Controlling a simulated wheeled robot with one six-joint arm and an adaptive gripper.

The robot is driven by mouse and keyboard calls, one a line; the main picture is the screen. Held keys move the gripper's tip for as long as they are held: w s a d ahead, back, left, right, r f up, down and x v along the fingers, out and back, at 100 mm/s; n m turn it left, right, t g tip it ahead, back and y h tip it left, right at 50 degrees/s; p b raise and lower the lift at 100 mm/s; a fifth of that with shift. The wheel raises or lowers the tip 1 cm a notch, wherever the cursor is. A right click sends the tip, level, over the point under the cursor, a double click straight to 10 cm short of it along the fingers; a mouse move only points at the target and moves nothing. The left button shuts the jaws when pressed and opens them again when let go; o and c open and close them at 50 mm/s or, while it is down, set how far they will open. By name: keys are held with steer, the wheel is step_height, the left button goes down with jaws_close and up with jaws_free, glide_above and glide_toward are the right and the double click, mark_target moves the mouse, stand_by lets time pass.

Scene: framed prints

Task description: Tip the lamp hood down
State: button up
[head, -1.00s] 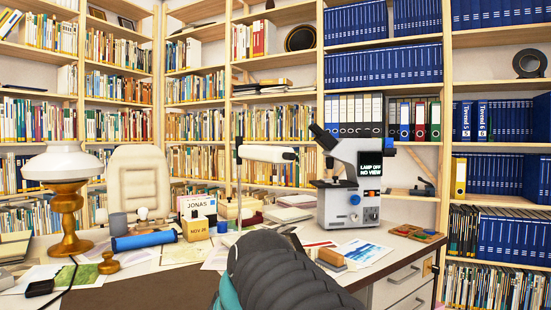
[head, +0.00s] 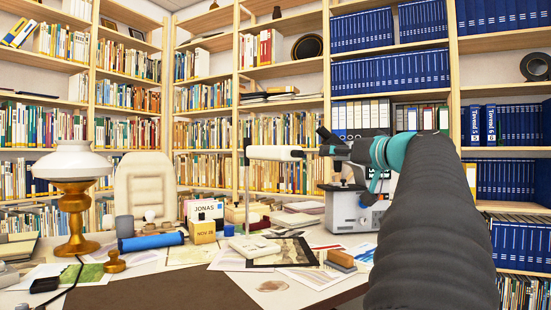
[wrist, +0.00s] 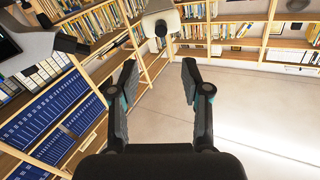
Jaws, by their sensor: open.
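A desk lamp with a white, bar-shaped hood (head: 275,153) stands on a thin post near the middle of the desk. The hood lies about level in the head view. In the wrist view a pale piece that looks like the hood (wrist: 160,18) is at the top, beyond the fingertips. My gripper (head: 330,143) is to the right of the hood in the head view, apart from it. Its two fingers are spread and empty in the wrist view (wrist: 158,85). My arm hides part of the microscope (head: 350,210).
A brass lamp with a white shade (head: 73,160) stands at the left of the desk. The microscope also shows at the wrist view's left (wrist: 40,48). Bookshelves (head: 170,90) stand behind.

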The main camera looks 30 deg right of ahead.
mark_target(304, 153)
steer(key=w+p, duration=0.2)
steer(key=w, duration=1.1)
steer(key=shift+w+d+p, duration=0.1)
steer(key=shift+w+p, duration=0.25)
jaws_close()
